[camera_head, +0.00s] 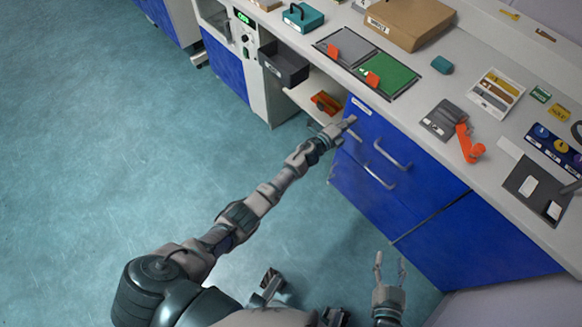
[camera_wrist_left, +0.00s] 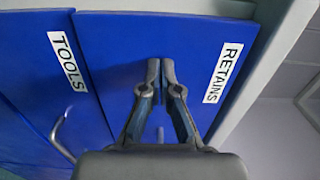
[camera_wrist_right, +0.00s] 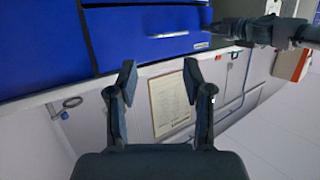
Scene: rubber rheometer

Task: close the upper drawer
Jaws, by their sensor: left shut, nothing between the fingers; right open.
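The upper drawer (camera_head: 414,150) is a blue front with a bar handle (camera_head: 393,155), just under the worktop. In the left wrist view its front (camera_wrist_left: 110,50) carries a "RETAINS" label (camera_wrist_left: 222,73), and its handle is not clearly visible. My left gripper (camera_head: 350,122) is shut and empty at the left end of this front. Its fingertips (camera_wrist_left: 161,68) point at the front; whether they touch it I cannot tell. How far the drawer stands out is unclear. My right gripper (camera_head: 390,258) is open and empty, low and away from the drawers; its fingers (camera_wrist_right: 160,75) frame nothing held.
A lower blue front with a "TOOLS" label (camera_wrist_left: 67,62) and its own handle (camera_head: 379,177) lies below. The worktop (camera_head: 415,110) above bears trays, a cardboard box (camera_head: 405,22) and an orange tool (camera_head: 468,143). A dark open bin (camera_head: 284,65) juts out at left. The floor is clear.

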